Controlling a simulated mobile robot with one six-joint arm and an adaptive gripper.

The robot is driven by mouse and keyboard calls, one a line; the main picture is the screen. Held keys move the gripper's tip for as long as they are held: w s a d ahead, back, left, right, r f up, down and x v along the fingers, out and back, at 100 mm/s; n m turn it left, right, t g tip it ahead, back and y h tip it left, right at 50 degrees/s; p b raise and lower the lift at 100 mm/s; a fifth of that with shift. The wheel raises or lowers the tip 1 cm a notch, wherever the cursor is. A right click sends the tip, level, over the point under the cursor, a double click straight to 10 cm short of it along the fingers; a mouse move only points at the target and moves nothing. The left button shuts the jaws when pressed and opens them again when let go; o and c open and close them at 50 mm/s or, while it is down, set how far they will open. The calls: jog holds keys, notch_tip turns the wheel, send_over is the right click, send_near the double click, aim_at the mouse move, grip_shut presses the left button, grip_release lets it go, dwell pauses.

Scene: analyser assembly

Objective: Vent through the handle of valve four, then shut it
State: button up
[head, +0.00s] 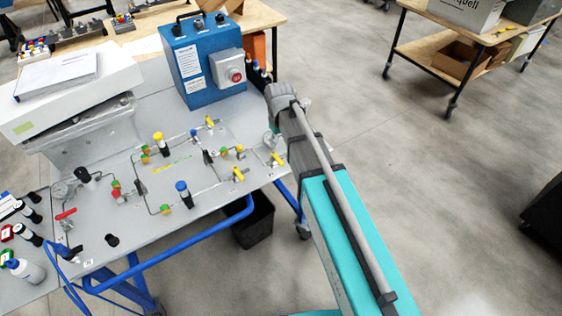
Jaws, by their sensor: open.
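The panel (205,170) carries several small valves joined by thin tubing. Yellow lever handles show at the back (210,122), at the front right (238,174) and at the right edge (277,159). A red lever (66,214) sits at the left. A yellow-topped knob (159,138) and a blue-topped knob (182,187) stand upright. Number labels are too small to read, so I cannot tell which is valve four. My arm reaches in from the lower right to the panel's right edge; its gripper is not visible, and no contact with a handle shows.
A blue box (200,62) with a red button stands at the panel's back. A white case (70,85) is at the left. Bottles (26,268) stand at the left edge. A black bin (253,222) is under the bench. Open floor lies to the right.

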aim_at(280, 160)
jog(key=shift+f+b, duration=4)
jog(key=shift+f, duration=0.3)
